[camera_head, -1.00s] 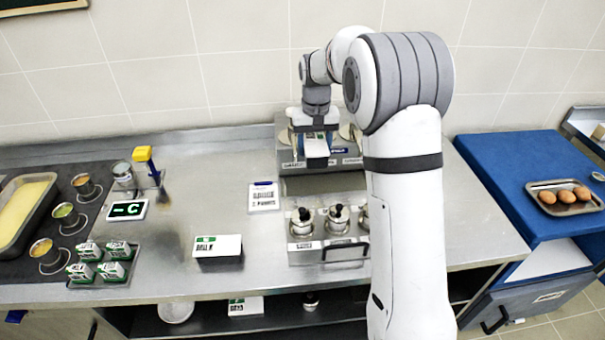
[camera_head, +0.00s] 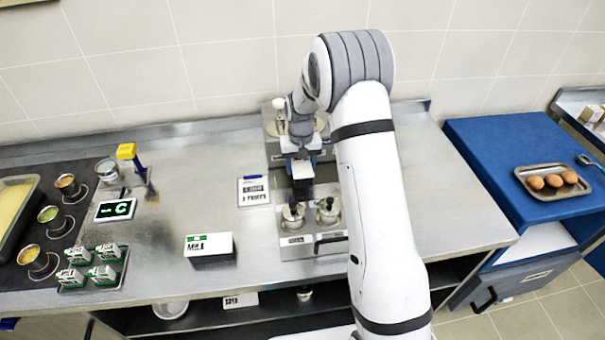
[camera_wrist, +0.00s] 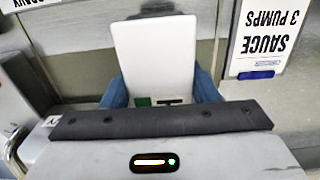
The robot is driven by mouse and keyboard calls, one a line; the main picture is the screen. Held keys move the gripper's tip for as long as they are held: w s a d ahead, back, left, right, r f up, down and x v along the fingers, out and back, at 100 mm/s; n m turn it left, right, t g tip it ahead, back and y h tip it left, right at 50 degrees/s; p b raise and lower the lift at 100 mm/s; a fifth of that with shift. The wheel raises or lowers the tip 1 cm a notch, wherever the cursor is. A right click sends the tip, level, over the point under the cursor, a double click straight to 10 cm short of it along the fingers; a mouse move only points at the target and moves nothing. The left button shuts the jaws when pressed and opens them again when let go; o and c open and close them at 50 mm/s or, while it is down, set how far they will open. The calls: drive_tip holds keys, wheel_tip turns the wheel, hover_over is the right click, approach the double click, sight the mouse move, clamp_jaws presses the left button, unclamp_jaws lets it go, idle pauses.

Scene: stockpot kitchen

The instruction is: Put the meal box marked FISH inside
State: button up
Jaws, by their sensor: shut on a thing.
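My gripper (camera_head: 302,158) is shut on a white-topped box (camera_head: 301,169), held above the steel counter behind the pots. In the wrist view the box (camera_wrist: 157,52) is a pale panel between blue finger pads, with a small green mark and dark print at its near edge. I cannot read that print, so I cannot tell whether it says FISH. Another white-topped box (camera_head: 210,242) with a green mark and dark sides sits on the counter to the left; its word is too blurred to read.
A steel unit with lidded pots (camera_head: 293,214) stands in front of my gripper. A sauce card (camera_head: 254,191) lies left of it. A carton tray (camera_head: 98,268), a lit display (camera_head: 115,209) and pans are further left. A blue cabinet (camera_head: 500,150) with an egg tray (camera_head: 550,182) is right.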

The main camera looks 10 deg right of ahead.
drive_tip(key=shift+f+p, duration=0.35)
drive_tip(key=shift+f, duration=1.8)
drive_tip(key=shift+f, duration=0.2)
drive_tip(key=o, duration=1.2)
drive_tip(key=shift+r, duration=0.1)
